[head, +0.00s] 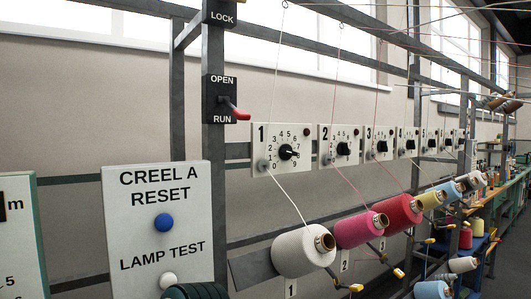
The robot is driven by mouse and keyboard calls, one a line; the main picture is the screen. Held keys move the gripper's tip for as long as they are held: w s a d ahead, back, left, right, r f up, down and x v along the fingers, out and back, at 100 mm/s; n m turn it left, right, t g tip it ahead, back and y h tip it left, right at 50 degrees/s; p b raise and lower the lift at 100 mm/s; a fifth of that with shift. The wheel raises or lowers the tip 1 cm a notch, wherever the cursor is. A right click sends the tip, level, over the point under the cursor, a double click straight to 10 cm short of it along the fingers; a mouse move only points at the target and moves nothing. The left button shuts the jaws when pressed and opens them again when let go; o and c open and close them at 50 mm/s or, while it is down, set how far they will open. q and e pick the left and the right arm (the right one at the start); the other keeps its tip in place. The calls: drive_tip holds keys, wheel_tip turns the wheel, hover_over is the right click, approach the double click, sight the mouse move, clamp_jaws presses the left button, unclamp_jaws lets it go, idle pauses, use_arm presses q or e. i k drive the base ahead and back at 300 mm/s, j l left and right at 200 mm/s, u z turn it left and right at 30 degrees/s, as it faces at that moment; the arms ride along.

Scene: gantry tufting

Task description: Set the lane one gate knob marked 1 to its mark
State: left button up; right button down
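The lane one gate panel (270,136) is a white plate marked 1 on the grey frame, near the middle of the head view. Its black round knob (286,152) sits in a ring of numbers, with 0 at the lower left. A pale pointer line on the knob seems to point right, near the high end of the scale. I cannot make out a separate set mark. A dark red lamp (306,132) is at the panel's upper right. A white thread passes a grey round guide (263,165) at its lower left.
A white cone (300,252) stands out below panel 1. More numbered panels (341,146) and coloured cones (360,229) recede to the right. A red-handled switch (236,112) is at upper left of panel 1. The CREEL A RESET box (189,195) stands at left. Threads hang before the panels.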

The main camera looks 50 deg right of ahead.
sight(287, 151)
drive_tip(key=z, duration=1.9)
drive_tip(key=l+z, duration=0.1)
